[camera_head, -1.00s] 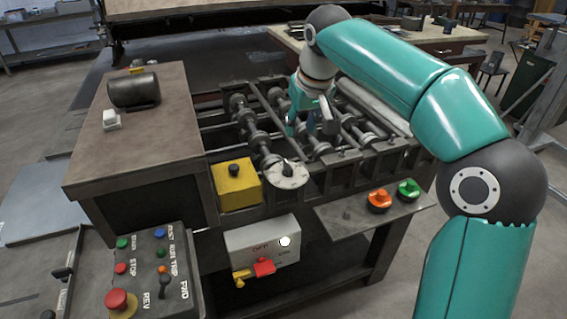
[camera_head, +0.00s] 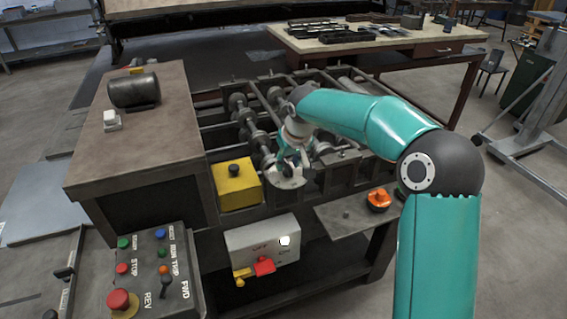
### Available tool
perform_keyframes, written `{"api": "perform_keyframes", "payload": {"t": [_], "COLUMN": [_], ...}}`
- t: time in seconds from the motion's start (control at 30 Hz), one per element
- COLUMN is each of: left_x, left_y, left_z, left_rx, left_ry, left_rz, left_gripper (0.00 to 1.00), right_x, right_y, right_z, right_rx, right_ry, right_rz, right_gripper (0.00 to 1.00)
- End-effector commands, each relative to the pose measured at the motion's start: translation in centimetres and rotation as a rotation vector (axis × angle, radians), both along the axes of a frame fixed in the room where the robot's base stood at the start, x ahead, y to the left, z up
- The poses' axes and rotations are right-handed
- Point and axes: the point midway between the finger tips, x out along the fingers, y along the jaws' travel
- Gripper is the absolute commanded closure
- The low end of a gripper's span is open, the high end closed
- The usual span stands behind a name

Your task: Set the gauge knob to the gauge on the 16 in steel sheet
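The gauge dial (camera_head: 287,183) is a pale round disc on the front of the roller machine, right of a yellow box. My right gripper (camera_head: 293,163) is down at the dial, its teal fingers over the spot of the small dark knob. The fingers and wrist hide most of the knob and its pointer, and I cannot tell whether they touch it or how far they are closed. I cannot read any marks on the dial. I cannot make out a sheet with a gauge marking. My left gripper is out of view.
The yellow box (camera_head: 237,185) with a black button stands close left of the dial. An orange knob (camera_head: 378,199) sits on the shelf to the right. A grey switch box (camera_head: 262,247) is below, and a control panel (camera_head: 150,270) is at lower left. Rollers lie behind the gripper.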

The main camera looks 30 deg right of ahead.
Motion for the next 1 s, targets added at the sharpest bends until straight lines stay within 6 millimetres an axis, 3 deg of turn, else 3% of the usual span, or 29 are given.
{"api": "perform_keyframes", "payload": {"t": [0.4,0.63,0.77,0.8,1.0], "left_x": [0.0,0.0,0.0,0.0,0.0], "left_y": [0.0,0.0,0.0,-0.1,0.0], "left_z": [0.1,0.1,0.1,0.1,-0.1], "left_rx": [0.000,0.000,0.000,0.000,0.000], "left_ry": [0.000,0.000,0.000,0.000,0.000], "left_rz": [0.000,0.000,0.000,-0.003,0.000], "left_gripper": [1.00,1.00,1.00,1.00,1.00], "right_x": [0.3,0.3,0.3,0.3,0.4], "right_y": [0.0,0.0,0.1,1.5,0.6], "right_z": [-0.8,-0.8,-0.8,-0.8,-0.9], "right_rx": [0.001,0.001,0.002,0.003,0.006], "right_ry": [0.001,0.001,0.001,0.002,0.003], "right_rz": [0.001,0.001,0.002,0.005,-0.010], "right_gripper": [0.64,1.00,1.00,1.00,1.00]}}
